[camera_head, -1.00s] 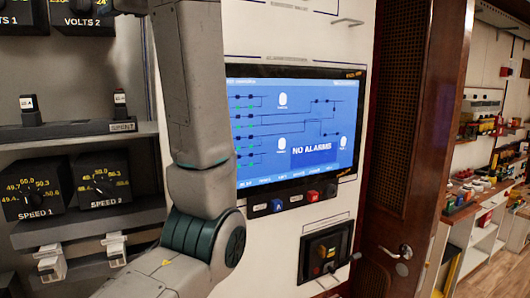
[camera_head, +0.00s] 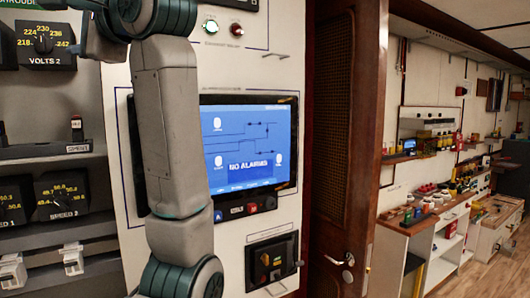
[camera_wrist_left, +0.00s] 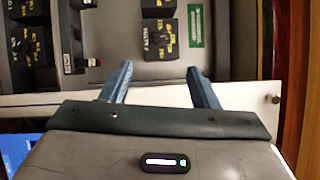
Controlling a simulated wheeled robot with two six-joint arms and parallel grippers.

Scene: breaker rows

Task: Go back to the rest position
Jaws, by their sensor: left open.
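My left arm (camera_head: 172,130) rises through the left half of the head view, in front of the white panel (camera_head: 116,190), and hides part of its screen. The gripper end is not clearly visible there. In the left wrist view my left gripper (camera_wrist_left: 159,69) shows two blue fingers spread apart with nothing between them. Beyond them are the white panel edge and a grey board with black dials (camera_wrist_left: 158,42). My right gripper is in neither view.
The blue screen (camera_head: 252,155) reads "NO ALARMS". Below it is a black switch box (camera_head: 272,262). Left are voltage and speed dials (camera_head: 60,193) with a projecting ledge (camera_head: 40,150). A wooden door (camera_head: 345,180) stands right of the panel, with cluttered shelves (camera_head: 428,205) beyond.

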